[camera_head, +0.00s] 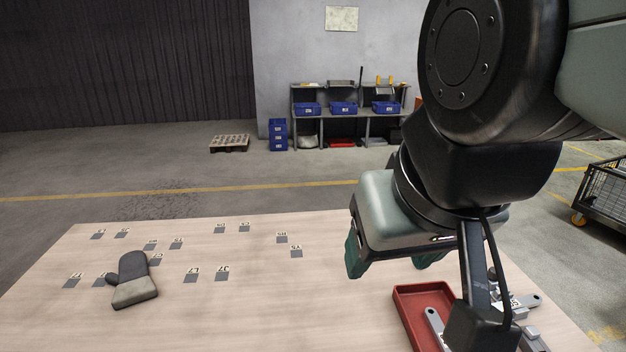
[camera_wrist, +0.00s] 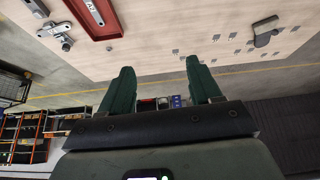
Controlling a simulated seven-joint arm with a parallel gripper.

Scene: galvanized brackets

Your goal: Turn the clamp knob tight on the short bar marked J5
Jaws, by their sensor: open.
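My gripper (camera_head: 392,262) is above the right part of the table, its two green fingers apart with nothing between them. The fingers also show spread in the wrist view (camera_wrist: 160,63). Grey metal bars lie at the table's right, partly hidden behind my arm in the head view. One bar (camera_head: 528,300) has a white tag that I cannot read there. In the wrist view a short bar with a knob-like fitting (camera_wrist: 52,30) lies left of the red tray, apart from my fingers. I cannot make out which bar is marked J5, nor how tight any knob is.
The red tray (camera_head: 400,302) holds a grey bar (camera_wrist: 91,10) with a white tag. A dark grey mitt (camera_head: 133,280) lies at the table's left. Several flat grey squares with tags dot the wooden tabletop (camera_head: 310,310); its middle is clear. Shelves with blue bins stand far behind.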

